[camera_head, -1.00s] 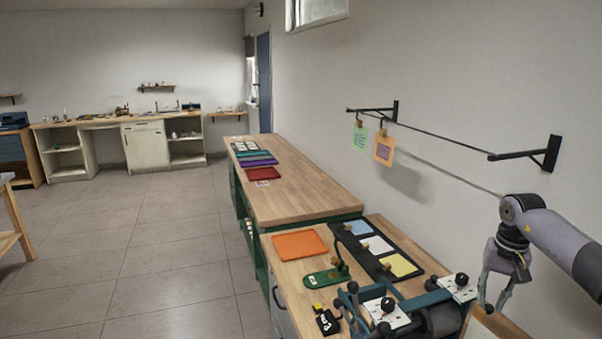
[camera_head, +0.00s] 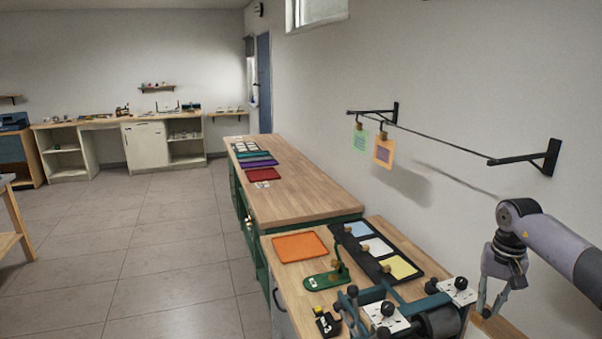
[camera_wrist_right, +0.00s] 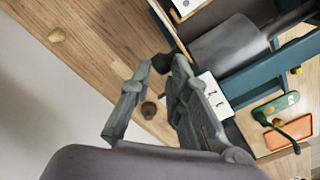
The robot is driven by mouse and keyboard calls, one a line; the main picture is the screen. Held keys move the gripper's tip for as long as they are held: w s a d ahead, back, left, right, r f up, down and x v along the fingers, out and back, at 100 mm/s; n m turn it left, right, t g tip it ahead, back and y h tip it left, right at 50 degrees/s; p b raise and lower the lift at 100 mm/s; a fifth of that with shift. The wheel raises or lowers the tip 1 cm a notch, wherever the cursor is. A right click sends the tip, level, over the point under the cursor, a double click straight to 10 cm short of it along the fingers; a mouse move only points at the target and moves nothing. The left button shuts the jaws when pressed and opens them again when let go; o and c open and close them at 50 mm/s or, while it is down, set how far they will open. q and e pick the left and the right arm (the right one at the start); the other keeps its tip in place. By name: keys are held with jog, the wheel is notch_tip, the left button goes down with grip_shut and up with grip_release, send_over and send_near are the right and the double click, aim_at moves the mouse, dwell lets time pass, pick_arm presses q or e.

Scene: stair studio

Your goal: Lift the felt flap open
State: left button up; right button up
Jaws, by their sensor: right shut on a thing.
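My right gripper (camera_head: 490,305) is low at the right of the head view, beside the press (camera_head: 435,320) with its teal frame and grey roller. In the right wrist view its fingers (camera_wrist_right: 157,66) are closed on a dark round knob (camera_wrist_right: 160,63), at the end of a thin tan edge (camera_wrist_right: 171,30) next to the grey roller (camera_wrist_right: 228,50). I cannot clearly make out the felt flap; the fingers and the frame's lower edge hide much of that spot. My left gripper is not in view.
An orange tray (camera_head: 299,248), a green stand (camera_head: 327,278) and a black tray with coloured sheets (camera_head: 350,238) lie on the workbench behind the press. A drying line (camera_head: 440,140) with two prints runs along the wall above.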

jog(key=shift+o, duration=0.3)
jog(key=shift+s+a+f+p, duration=0.25)
jog(key=shift+s+a, duration=0.1)
jog(key=shift+a, duration=0.25)
jog(key=shift+s+a+f+p, duration=0.2)
jog(key=shift+s+a, duration=0.1)
jog(key=shift+a, duration=0.3)
jog(key=o, duration=0.9)
jog(key=shift+s+d+r, duration=0.1)
jog(key=shift+s+d, duration=0.05)
jog(key=shift+d, duration=0.05)
jog(key=o, duration=0.3)
jog(key=shift+o, duration=0.2)
jog(key=shift+w+a, duration=0.1)
jog(key=shift+w, duration=0.25)
jog(key=shift+r, duration=0.1)
